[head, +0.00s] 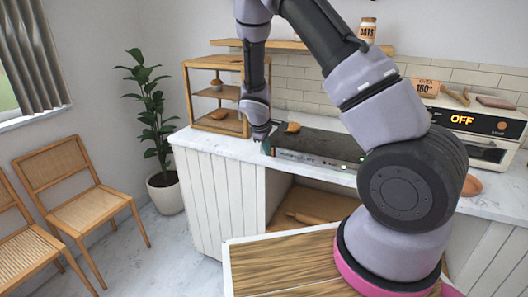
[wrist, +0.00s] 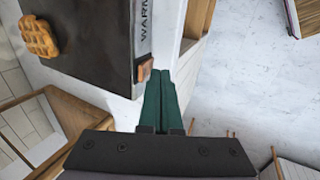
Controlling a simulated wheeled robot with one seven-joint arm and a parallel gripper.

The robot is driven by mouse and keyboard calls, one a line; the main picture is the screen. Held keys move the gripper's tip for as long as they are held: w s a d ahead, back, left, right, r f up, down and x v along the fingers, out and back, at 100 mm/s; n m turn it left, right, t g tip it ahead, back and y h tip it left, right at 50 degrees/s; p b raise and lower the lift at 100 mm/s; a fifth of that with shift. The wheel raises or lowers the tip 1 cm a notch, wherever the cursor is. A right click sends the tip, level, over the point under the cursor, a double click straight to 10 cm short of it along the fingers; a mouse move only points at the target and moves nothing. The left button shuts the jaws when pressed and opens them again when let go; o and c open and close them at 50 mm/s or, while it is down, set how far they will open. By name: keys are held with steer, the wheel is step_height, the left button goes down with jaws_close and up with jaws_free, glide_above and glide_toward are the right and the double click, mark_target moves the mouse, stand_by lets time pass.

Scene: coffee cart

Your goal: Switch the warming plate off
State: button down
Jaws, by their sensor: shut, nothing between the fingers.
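The black warming plate (head: 325,147) lies on the white counter, with a waffle (head: 292,127) on its top. In the wrist view the plate (wrist: 90,60) fills the upper left, with part of its lettering on the front face and the waffle (wrist: 40,36) at its far left. A small orange-brown tab (wrist: 146,71) sticks out from the front face, close beside my fingertips. Green lights show near the plate's right front, partly by my arm. My gripper (head: 266,149) is shut and empty at the plate's left front corner; its green fingers (wrist: 160,76) point along the front face. Contact with the tab is unclear.
A wooden shelf rack (head: 190,95) stands left of the plate. An oven (head: 478,130) reading OFF stands to the right. Below the counter is an open wooden shelf with a rolling pin (head: 305,218). Chairs and a plant (head: 153,120) stand left on the floor.

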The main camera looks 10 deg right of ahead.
steer(key=shift+w+d, duration=0.2)
steer(key=shift+w+d, duration=0.1)
steer(key=shift+d, duration=0.05)
steer(key=shift+w+d+r+g, duration=0.1)
steer(key=shift+w+d+g, duration=0.1)
steer(key=shift+g, duration=0.1)
steer(key=shift+a, duration=0.15)
steer(key=shift+y, duration=0.3)
steer(key=shift+r, duration=0.75)
steer(key=shift+s+a, duration=0.1)
